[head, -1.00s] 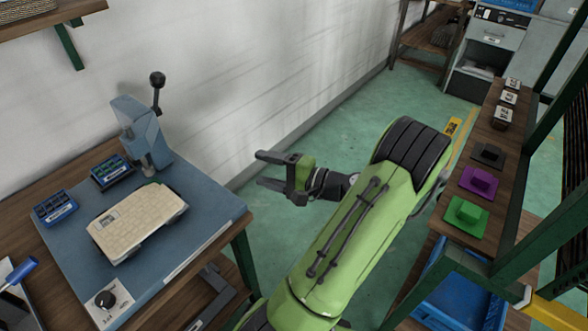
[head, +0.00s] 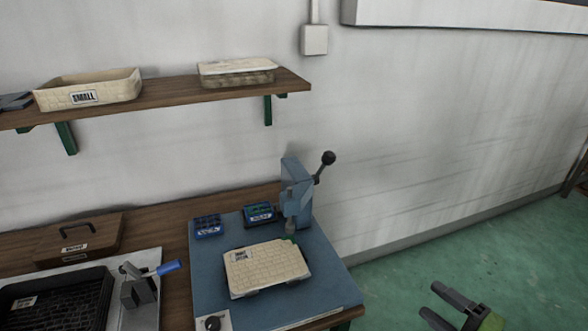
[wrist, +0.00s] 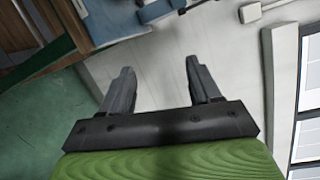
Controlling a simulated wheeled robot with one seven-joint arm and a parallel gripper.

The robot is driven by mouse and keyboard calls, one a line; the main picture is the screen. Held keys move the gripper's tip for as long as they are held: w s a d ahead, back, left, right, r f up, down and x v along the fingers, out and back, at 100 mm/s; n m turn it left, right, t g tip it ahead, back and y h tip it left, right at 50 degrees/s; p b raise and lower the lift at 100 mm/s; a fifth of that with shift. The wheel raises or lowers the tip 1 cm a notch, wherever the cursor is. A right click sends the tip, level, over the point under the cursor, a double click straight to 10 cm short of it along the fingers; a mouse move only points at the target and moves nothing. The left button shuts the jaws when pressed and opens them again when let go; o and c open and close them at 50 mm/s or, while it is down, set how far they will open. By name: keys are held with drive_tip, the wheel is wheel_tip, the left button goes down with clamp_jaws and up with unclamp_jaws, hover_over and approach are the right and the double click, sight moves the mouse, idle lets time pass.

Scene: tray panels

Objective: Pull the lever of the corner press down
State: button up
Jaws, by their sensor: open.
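The corner press (head: 296,194) is a blue-grey upright body at the back right of the blue work mat (head: 215,270). Its lever (head: 323,166) slants up and to the right and ends in a black ball knob. My gripper (head: 445,309) is at the lower right of the head view, over the green floor, apart from the press and lever. In the wrist view its two fingers (wrist: 158,88) are spread and empty.
Two small blue bins (head: 208,226) stand left of the press. A toggle clamp with a blue handle (head: 150,282) and a dark tray (head: 58,300) are at the left. A wall shelf (head: 180,98) holds cream trays above. Floor right of the bench is clear.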

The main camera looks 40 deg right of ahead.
drive_tip(key=w+a+r+n+g+y+p, duration=0.3)
drive_tip(key=w+a+n+g, duration=0.2)
drive_tip(key=w+a, duration=0.25)
drive_tip(key=w+a+r+n+g+y+p, duration=0.2)
drive_tip(key=w+a+r+n+g+y, duration=0.1)
drive_tip(key=w+a+n+g, duration=0.5)
drive_tip(key=s+a+r+n+h+p, duration=0.2)
drive_tip(key=a+r+n+p, duration=0.1)
drive_tip(key=a+r, duration=0.4)
drive_tip(key=s+a+r+n+t+h+p, duration=0.1)
drive_tip(key=s+a+r+n+h+p, duration=0.1)
drive_tip(key=a+r, duration=0.6)
drive_tip(key=n+h+p, duration=0.1)
drive_tip(key=n, duration=0.1)
drive_tip(key=shift+s+a+n+p, duration=0.3)
drive_tip(key=shift+s+n+p, duration=0.05)
drive_tip(key=shift+n+p, duration=0.05)
drive_tip(key=shift+s+r+t, duration=0.2)
drive_tip(key=shift+s+t, duration=0.1)
drive_tip(key=shift+s, duration=0.1)
drive_tip(key=shift+c, duration=0.3)
drive_tip(key=shift+w, duration=0.1)
drive_tip(key=shift+f, duration=0.1)
